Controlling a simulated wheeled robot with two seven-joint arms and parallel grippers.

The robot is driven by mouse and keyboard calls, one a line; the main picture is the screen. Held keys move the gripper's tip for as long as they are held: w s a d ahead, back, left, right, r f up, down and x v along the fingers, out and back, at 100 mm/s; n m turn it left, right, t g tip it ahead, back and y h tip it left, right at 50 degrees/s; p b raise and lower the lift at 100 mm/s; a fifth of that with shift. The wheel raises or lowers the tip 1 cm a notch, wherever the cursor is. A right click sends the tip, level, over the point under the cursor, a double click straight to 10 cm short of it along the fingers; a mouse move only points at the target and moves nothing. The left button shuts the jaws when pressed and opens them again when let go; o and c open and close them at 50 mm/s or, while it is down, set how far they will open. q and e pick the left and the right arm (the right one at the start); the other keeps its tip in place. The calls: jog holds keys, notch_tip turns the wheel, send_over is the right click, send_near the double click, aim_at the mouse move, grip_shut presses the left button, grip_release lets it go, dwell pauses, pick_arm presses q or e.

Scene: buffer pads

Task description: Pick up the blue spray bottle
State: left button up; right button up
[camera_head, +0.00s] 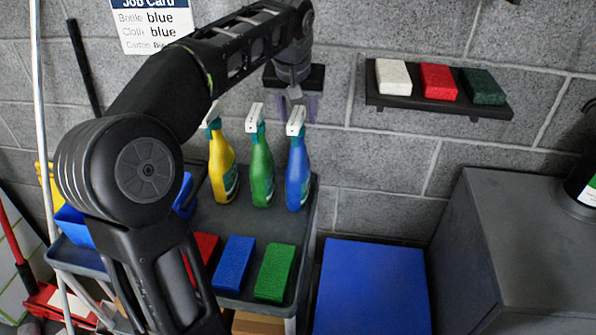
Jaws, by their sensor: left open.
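The blue spray bottle (297,178) stands upright at the right of a row of spray bottles on the grey cart (311,207). Its white and teal spray head points up towards my left gripper (297,108). My left gripper hangs above this bottle with its fingers pointing down and apart, level in the picture with the spray head. I cannot tell whether the fingers touch the head. The green spray bottle (262,172) stands just left of it, and the yellow spray bottle (221,160) is further left, close to my arm. My right gripper is not in view.
Red, blue (234,263) and green (274,271) pads lie at the cart's front. A wall shelf (400,101) holds white, red and dark green blocks. A job card (150,20) reads bottle blue, cloth blue. A blue surface (372,288) and grey cabinet (530,240) stand right.

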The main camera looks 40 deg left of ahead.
pick_arm(q)
jog(key=shift+c, duration=0.6)
grip_shut()
jog(key=shift+r, duration=0.1)
dwell(0.7)
